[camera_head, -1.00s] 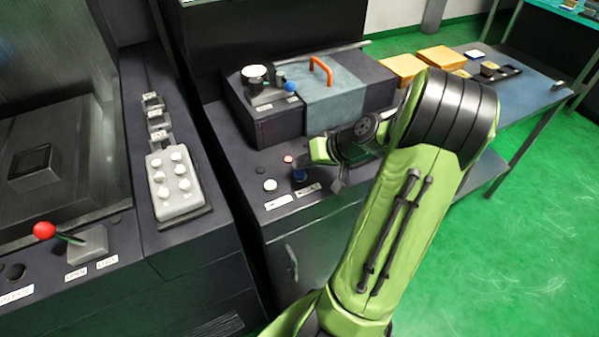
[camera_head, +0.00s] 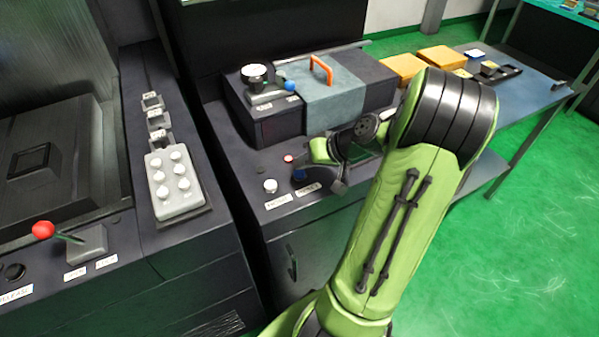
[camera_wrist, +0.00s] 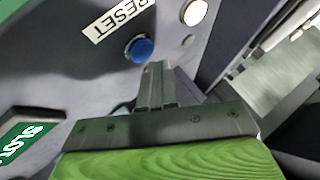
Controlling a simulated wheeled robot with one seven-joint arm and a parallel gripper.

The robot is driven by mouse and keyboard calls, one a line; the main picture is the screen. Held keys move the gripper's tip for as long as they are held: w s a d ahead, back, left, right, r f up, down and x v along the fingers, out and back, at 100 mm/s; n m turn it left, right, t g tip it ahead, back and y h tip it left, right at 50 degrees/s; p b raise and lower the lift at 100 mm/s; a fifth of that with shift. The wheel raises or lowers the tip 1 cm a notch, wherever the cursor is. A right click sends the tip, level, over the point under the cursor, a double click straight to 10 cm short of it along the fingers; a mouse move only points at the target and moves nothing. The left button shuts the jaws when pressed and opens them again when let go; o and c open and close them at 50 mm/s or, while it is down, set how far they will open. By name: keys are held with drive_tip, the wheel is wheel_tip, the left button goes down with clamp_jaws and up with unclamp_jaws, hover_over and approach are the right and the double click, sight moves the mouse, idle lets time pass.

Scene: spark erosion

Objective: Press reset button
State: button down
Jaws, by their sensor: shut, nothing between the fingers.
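The reset button is a round blue button (camera_wrist: 139,48) on the dark panel, beside a white label reading RESET (camera_wrist: 118,17) in the wrist view.
A white button (camera_head: 270,186) and a small red button (camera_head: 288,158) are near the blue one. Behind stands a dark box with a blue-grey cover (camera_head: 335,92) and an orange handle (camera_head: 321,68). Left is a keypad (camera_head: 174,184) and a red-knobbed lever (camera_head: 43,230).

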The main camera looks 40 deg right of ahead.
sight(303, 173)
drive_tip(key=shift+f, duration=0.25)
drive_tip(key=shift+f+b, duration=0.45)
drive_tip(key=shift+f, duration=0.05)
idle(0.5)
drive_tip(key=shift+r+p, duration=0.75)
drive_tip(key=shift+r, duration=0.15)
drive_tip(key=shift+r, duration=0.15)
wheel_tip(303, 173, up, 5)
drive_tip(key=p, duration=0.4)
idle(0.9)
